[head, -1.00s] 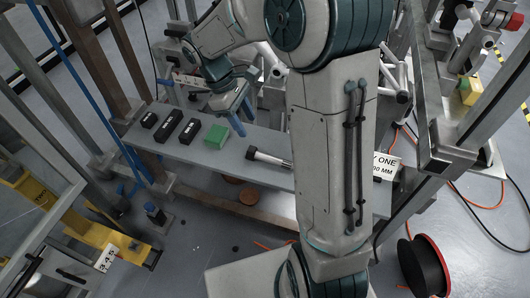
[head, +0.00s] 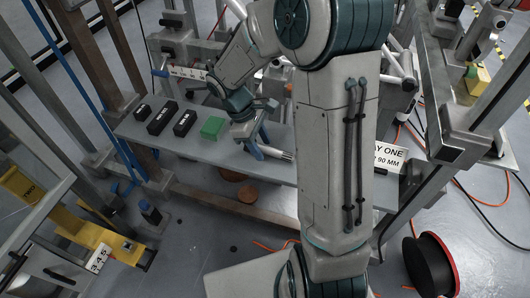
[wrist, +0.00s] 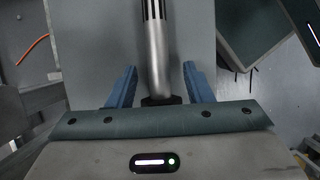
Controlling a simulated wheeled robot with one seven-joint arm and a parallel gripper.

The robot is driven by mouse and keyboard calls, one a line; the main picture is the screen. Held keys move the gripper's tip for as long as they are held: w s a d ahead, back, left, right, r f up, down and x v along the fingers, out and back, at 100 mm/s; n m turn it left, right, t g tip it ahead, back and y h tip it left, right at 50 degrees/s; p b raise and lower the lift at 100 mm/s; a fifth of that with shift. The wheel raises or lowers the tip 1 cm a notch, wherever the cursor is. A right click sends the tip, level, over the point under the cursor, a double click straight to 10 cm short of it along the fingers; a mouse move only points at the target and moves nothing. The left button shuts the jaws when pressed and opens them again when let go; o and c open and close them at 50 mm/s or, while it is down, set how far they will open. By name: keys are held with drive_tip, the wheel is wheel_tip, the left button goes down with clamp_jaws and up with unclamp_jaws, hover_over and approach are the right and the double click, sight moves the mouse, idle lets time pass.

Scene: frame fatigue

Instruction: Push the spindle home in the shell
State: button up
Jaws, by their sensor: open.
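A silver rod with a black head, which looks like the spindle (head: 277,153), lies on the grey bench. In the head view my gripper (head: 257,148) is down over its head end, which is hidden. In the wrist view the spindle (wrist: 157,60) runs lengthwise between the two blue fingers of my gripper (wrist: 162,70). The fingers are open, with a gap on each side of the shaft. The black head is close to the palm, and dark stripes show at the far end. I cannot make out the shell for certain.
On the grey bench (head: 170,147), a green block (head: 212,127) and several black labelled blocks (head: 160,118) lie left of my gripper. A white sign (head: 388,158) stands at the right. Metal frame posts and a cable reel (head: 430,265) stand around. The bench's front edge is bare.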

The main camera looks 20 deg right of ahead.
sight(262, 147)
drive_tip(key=shift+s+d+f, duration=0.1)
drive_tip(key=shift+f, duration=0.25)
clamp_jaws()
drive_tip(key=shift+r, duration=0.1)
drive_tip(key=shift+r+p, duration=0.4)
drive_tip(key=shift+r, duration=0.1)
wheel_tip(262, 147, up, 4)
drive_tip(key=shift+s+f+p, duration=0.1)
drive_tip(key=shift+s+p, duration=0.05)
drive_tip(key=shift+p, duration=0.85)
drive_tip(key=s+d+r+p, duration=0.1)
drive_tip(key=s+d+r, duration=0.1)
drive_tip(key=s, duration=0.3)
drive_tip(key=s+d+r+p, duration=0.2)
drive_tip(key=s+r, duration=0.2)
drive_tip(key=s, duration=0.1)
drive_tip(key=shift+s+d+p, duration=0.15)
drive_tip(key=shift+d+p, duration=0.15)
drive_tip(key=shift+d, duration=0.1)
